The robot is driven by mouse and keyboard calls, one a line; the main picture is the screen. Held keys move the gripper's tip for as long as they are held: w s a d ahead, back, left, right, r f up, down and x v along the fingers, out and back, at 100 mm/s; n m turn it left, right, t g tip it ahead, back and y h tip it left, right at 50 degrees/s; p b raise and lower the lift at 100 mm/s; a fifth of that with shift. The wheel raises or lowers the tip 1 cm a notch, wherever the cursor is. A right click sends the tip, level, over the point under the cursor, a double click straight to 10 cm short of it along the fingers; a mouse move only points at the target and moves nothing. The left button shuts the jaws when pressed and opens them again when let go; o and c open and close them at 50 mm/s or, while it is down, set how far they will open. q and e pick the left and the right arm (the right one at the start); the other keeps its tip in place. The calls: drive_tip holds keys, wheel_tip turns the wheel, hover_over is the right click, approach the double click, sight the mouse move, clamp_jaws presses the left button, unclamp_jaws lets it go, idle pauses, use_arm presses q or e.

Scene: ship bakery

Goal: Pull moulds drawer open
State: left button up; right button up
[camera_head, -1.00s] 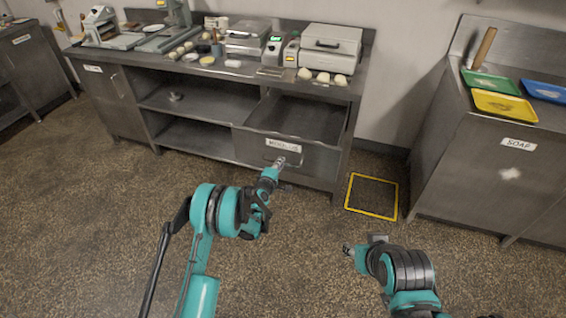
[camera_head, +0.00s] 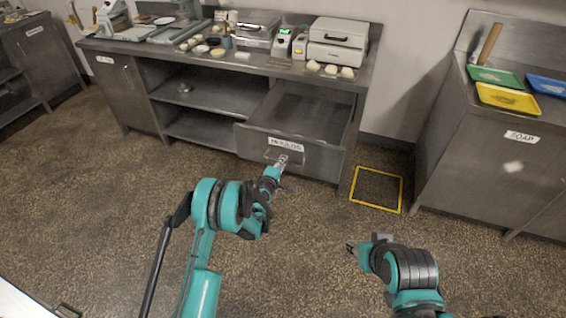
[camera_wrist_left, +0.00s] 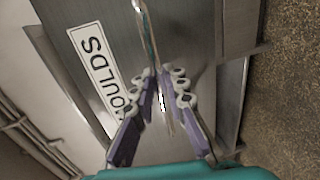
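The moulds drawer (camera_head: 320,158) is a grey metal drawer at the right end of the steel counter. It stands pulled out, with its bare inside showing from above. Its front carries a white MOULDS label (camera_head: 286,144), which also shows in the left wrist view (camera_wrist_left: 95,65). My left gripper (camera_head: 281,163) is at the handle below the label. In the left wrist view its purple fingers (camera_wrist_left: 163,88) close from both sides on the thin metal handle (camera_wrist_left: 149,40). My right gripper (camera_head: 352,248) is away from the drawer, over the floor; its finger opening is too small to judge.
The counter top (camera_head: 255,62) holds machines, trays and dough pieces. A second steel counter labelled SOAP (camera_head: 450,160) stands at the right, with a yellow tray (camera_head: 508,99). A yellow-edged floor square (camera_head: 377,188) lies between them. A white surface (camera_head: 20,303) edges in at lower left.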

use_arm(q)
drive_tip(key=shift+o, duration=0.9)
drive_tip(key=v, duration=0.7)
drive_tip(key=shift+s, duration=0.25)
drive_tip(key=shift+f, duration=0.1)
